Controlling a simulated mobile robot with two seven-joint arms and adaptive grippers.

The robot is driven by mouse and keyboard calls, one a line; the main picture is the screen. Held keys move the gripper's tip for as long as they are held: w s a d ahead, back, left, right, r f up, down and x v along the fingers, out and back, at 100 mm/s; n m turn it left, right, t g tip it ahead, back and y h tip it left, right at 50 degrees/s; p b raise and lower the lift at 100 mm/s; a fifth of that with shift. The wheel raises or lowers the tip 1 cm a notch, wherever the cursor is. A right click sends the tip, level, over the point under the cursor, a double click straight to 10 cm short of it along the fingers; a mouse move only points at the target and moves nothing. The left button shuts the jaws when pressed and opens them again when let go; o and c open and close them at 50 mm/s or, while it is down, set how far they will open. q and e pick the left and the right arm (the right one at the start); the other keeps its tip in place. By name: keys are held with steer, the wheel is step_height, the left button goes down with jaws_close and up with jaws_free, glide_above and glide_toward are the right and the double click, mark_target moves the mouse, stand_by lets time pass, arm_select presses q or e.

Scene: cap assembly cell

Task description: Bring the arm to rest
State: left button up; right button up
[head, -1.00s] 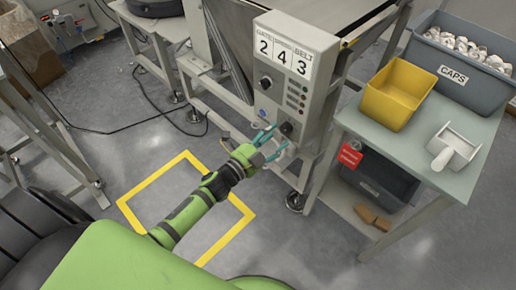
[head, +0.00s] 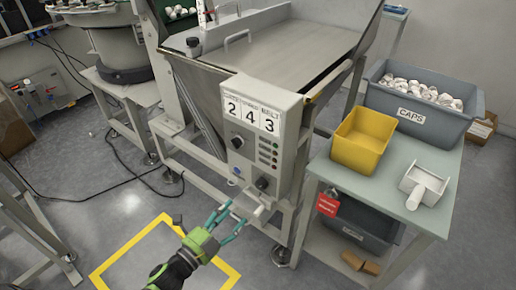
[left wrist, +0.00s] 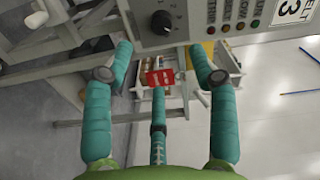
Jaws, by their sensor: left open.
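My left gripper (head: 228,222) is green with teal fingers. In the head view it is in front of the lower edge of the grey control box (head: 262,140). In the left wrist view its fingers (left wrist: 160,65) are spread apart with nothing between them. The control box carries the numbers 2, 4 and 3, a black knob and a row of small buttons. The knob also shows in the left wrist view (left wrist: 161,22), beyond the fingertips. I cannot tell from the pictures whether a fingertip touches the box. My right gripper is in neither view.
A side table (head: 385,180) at the right holds a yellow bin (head: 360,142), a grey CAPS bin (head: 418,122) and a white scoop (head: 424,188). Yellow floor tape (head: 118,252) and a black cable (head: 120,165) lie on the floor.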

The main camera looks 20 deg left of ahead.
arm_select(q)
steer(key=s+a+f+n+g+y+p, duration=0.2)
steer(key=s+f+n+g+y+p, duration=0.25)
steer(key=f, duration=0.65)
steer(key=s+a+f+n+g+y+p, duration=0.1)
steer(key=s+a+f+n+g, duration=0.15)
steer(key=s+f+n, duration=0.7)
steer(key=s+d+f+n+g+p, duration=0.1)
steer(key=s+f+g, duration=0.3)
steer(key=s, duration=0.7)
steer(key=s+d+f+n+g+p, duration=0.1)
steer(key=s+f+g+p, duration=0.2)
steer(key=s, duration=0.9)
step_height(320, 180, down, 4)
steer(key=shift+d+f+g+y, duration=0.2)
steer(key=shift+d+g+y, duration=0.2)
steer(key=shift+g, duration=0.6)
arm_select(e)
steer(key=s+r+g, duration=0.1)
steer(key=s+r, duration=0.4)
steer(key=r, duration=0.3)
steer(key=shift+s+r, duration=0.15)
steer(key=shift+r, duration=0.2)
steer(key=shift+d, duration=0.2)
